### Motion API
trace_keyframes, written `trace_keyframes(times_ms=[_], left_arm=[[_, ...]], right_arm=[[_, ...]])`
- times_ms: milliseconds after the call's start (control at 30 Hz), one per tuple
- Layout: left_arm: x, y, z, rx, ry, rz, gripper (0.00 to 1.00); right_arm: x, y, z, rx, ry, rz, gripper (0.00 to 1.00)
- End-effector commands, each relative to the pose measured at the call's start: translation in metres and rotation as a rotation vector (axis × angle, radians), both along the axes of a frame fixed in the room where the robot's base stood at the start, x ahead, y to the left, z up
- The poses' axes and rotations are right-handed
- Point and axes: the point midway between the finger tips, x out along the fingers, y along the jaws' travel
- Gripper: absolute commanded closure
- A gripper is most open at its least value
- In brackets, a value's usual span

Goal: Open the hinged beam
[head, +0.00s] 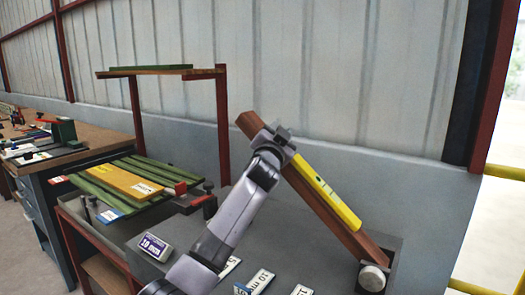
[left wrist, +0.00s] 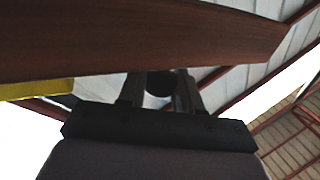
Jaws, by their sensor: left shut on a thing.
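The hinged beam (head: 322,210) is a long brown bar with a yellow label strip (head: 326,190) on its side. It is tilted, its free end up at the left and its lower end at a round silver pivot (head: 372,277) on a grey block. My left gripper (head: 279,136) is at the beam's upper part, shut on a dark round knob (left wrist: 160,84) that shows between the fingers in the left wrist view. The beam's brown underside (left wrist: 130,45) fills the top of that view. The right gripper is not in view.
A red-post shelf (head: 160,70) stands behind. The space above the beam is free up to the wall.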

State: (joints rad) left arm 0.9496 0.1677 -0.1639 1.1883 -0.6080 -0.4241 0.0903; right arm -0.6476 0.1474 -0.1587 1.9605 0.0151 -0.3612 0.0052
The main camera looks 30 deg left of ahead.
Motion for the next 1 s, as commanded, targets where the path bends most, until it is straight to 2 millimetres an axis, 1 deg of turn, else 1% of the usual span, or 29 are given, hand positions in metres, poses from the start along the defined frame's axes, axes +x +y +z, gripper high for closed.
trace_keyframes(times_ms=[33,100,167,300,400,600,700,800,900,1000], left_arm=[[-0.001,-0.017,0.026,0.050,-0.018,-0.008,1.00],[-0.003,-0.038,0.042,0.115,-0.021,-0.008,1.00],[-0.005,-0.057,0.056,0.171,-0.028,-0.009,1.00],[-0.009,-0.103,0.081,0.300,-0.038,-0.008,1.00],[-0.011,-0.135,0.093,0.384,-0.044,-0.007,1.00],[-0.016,-0.189,0.110,0.526,-0.054,-0.004,1.00],[-0.017,-0.210,0.113,0.579,-0.057,-0.004,1.00],[-0.018,-0.226,0.115,0.618,-0.058,-0.002,1.00],[-0.019,-0.237,0.117,0.648,-0.060,-0.001,1.00],[-0.019,-0.244,0.118,0.665,-0.060,0.001,1.00]], right_arm=[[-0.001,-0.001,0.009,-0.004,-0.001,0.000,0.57],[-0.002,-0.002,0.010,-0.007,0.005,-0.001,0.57],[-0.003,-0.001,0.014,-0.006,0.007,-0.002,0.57],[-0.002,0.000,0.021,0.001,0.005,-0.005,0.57],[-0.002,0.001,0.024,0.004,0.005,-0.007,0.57],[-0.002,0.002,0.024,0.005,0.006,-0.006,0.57],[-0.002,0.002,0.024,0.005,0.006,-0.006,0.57],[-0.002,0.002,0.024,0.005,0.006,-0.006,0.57],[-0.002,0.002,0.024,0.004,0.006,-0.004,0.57],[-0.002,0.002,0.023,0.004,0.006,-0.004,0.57]])
